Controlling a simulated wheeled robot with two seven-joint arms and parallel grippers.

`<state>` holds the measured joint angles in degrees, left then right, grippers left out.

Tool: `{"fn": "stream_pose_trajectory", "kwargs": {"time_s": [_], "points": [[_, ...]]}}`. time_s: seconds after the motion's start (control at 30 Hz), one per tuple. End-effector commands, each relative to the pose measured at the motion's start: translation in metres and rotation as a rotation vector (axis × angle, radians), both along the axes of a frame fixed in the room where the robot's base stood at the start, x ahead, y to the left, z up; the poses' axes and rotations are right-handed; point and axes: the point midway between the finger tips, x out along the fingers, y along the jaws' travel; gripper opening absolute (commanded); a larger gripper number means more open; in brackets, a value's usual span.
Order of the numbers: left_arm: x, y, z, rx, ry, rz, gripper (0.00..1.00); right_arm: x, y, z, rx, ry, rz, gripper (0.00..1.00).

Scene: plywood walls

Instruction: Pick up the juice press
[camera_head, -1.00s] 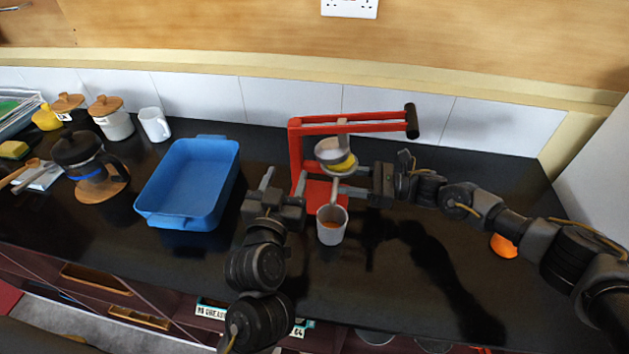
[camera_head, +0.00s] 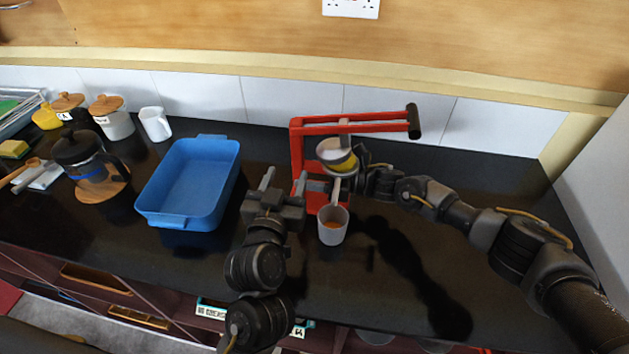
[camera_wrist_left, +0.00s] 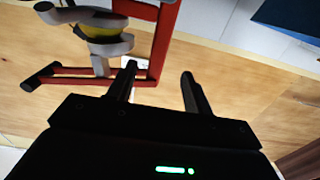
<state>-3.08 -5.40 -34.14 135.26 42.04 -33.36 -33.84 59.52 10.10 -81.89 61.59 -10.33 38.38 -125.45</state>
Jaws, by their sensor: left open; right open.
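The juice press (camera_head: 296,150) is a red frame with a long top lever ending in a black grip (camera_head: 413,121). A yellow and grey squeezing part hangs under the lever. My left gripper (camera_head: 284,178) is open and empty, just left of the press's column. In the left wrist view the red press (camera_wrist_left: 163,40) appears upside down beyond the open fingers (camera_wrist_left: 157,80).
A grey cup (camera_head: 333,230) with orange contents stands in front of the press. A blue tray (camera_head: 150,214) is to the left. A coffee pot (camera_head: 82,160), white mug (camera_head: 155,124) and lidded jars stand farther left. The dark counter (camera_head: 480,195) is mostly clear at right.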

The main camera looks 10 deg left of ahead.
Motion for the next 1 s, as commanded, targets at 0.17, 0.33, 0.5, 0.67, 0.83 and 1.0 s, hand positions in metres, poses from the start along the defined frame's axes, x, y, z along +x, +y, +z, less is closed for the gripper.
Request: {"fn": "stream_pose_trajectory", "kwargs": {"time_s": [0.17, 0.33, 0.5, 0.67, 0.83, 1.0], "points": [[0.0000, -0.0001, 0.0000, 0.000, 0.000, 0.000, 0.51, 0.0002, -0.0002, -0.0001, 0.000, 0.000, -0.001, 0.51], [0.0000, -0.0001, 0.0000, 0.000, 0.000, 0.000, 0.51, 0.0001, -0.0003, -0.0001, 0.000, 0.000, -0.001, 0.30], [0.0000, -0.0001, 0.0000, 0.000, 0.000, 0.000, 0.51, 0.0002, -0.0004, 0.0000, 0.000, 0.000, -0.001, 0.08], [0.0000, -0.0001, 0.0000, 0.000, 0.000, 0.000, 0.51, 0.0002, -0.0004, 0.0000, 0.000, 0.000, -0.001, 0.00], [0.0000, -0.0001, 0.0004, 0.000, 0.000, 0.000, 0.51, 0.0008, 0.0002, 0.0038, 0.006, -0.005, 0.000, 0.00], [0.0000, -0.0001, 0.0004, 0.000, 0.000, 0.000, 0.51, 0.0009, 0.0001, 0.0038, 0.006, -0.005, 0.000, 0.00]]}}
